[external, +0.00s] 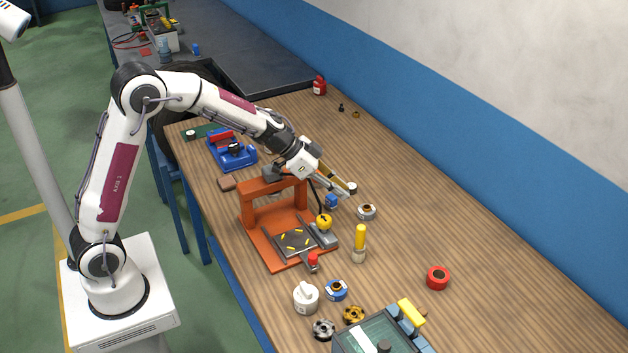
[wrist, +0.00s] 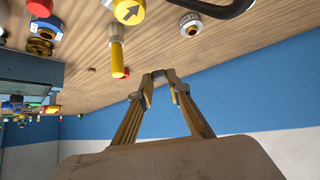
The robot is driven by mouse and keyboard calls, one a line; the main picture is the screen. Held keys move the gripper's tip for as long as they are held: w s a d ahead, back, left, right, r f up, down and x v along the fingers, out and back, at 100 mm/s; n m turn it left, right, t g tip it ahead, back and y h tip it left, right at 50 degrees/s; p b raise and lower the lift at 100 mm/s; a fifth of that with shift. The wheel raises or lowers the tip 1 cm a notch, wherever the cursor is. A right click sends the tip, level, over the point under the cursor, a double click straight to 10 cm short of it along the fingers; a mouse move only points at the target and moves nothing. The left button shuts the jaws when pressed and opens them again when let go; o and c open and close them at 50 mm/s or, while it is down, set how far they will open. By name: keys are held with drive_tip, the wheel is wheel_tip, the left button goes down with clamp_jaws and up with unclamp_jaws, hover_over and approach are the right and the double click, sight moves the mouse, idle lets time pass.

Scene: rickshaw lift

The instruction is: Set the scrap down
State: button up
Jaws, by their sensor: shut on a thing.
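My gripper (external: 342,189) is above the workbench, beyond the orange press-like frame, with its fingers pointing down and to the right. In the wrist view my gripper (wrist: 161,88) has its two tan fingers closing towards each other, with a narrow gap between them. It is shut on the scrap, a small piece at the fingertips; its outline and colour are hard to tell from the fingers. Bare wooden bench top (wrist: 215,55) shows beyond the fingertips, and the gripper appears raised above it.
The orange frame (external: 248,214) stands left of my gripper, with a yellow button (external: 324,222) beside it. A grey ring (external: 366,212), yellow-handled tool (external: 360,238) and blue cube (external: 331,201) are close by. The bench along the wall is mostly clear.

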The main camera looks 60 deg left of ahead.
drive_tip(key=w+d+f+m+h, duration=0.1)
drive_tip(key=w+d+f, duration=0.1)
drive_tip(key=w, duration=0.3)
drive_tip(key=w+d+f+m+g+h, duration=0.1)
drive_tip(key=w+d+f+m, duration=0.1)
drive_tip(key=w, duration=0.4)
drive_tip(key=shift+w+d+f+g, duration=0.15)
drive_tip(key=shift+d+f+g, duration=0.15)
drive_tip(key=shift+f, duration=0.25)
drive_tip(key=shift+f, duration=3.15)
drive_tip(key=shift+f, duration=1.9)
drive_tip(key=shift+f, duration=0.1)
drive_tip(key=o, duration=0.7)
